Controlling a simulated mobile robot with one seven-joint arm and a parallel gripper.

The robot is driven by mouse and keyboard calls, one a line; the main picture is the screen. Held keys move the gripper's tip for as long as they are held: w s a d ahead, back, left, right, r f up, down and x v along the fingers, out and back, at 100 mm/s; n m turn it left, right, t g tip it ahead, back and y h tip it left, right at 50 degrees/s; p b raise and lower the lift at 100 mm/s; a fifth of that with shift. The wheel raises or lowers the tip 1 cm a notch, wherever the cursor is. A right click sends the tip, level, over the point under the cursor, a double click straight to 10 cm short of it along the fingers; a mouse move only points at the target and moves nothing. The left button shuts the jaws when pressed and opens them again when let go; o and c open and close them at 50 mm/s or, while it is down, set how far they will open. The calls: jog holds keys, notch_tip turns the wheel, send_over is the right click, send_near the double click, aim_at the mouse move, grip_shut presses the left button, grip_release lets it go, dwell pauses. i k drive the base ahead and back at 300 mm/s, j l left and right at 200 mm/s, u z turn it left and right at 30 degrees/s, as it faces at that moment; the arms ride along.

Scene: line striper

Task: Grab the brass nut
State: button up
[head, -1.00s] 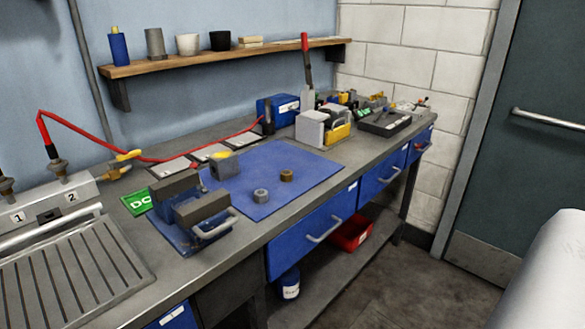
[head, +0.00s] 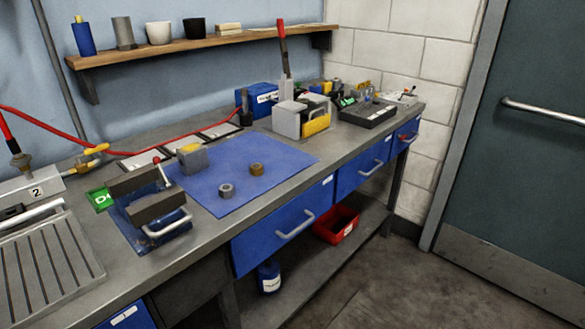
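The brass nut (head: 257,169) lies flat on the blue mat (head: 290,160) on the workbench. It is brownish and small. A grey steel nut (head: 226,190) lies on the mat to its left and nearer to me, apart from it. My gripper is not in view.
A vise (head: 150,205) stands left of the nuts, with a grey block with a yellow top (head: 192,158) behind it. A grey and yellow device (head: 302,118) and a black tray (head: 367,113) stand to the right. A red cable (head: 190,143) runs along the back. The floor before the door (head: 515,140) is clear.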

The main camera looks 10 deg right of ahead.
aim_at(256, 169)
jog(key=i+l+u, duration=0.15)
jog(key=l, duration=0.25)
jog(key=i+l+u, duration=0.1)
jog(key=l, duration=0.3)
jog(key=i+l+u, duration=0.15)
jog(key=l, duration=0.25)
jog(key=i+l+u, duration=0.1)
jog(key=l, duration=0.35)
jog(key=i+l+u, duration=0.15)
jog(key=l, duration=0.3)
jog(key=i+l+u, duration=0.15)
jog(key=i+l, duration=0.2)
jog(key=l, duration=0.15)
jog(key=i, duration=0.3)
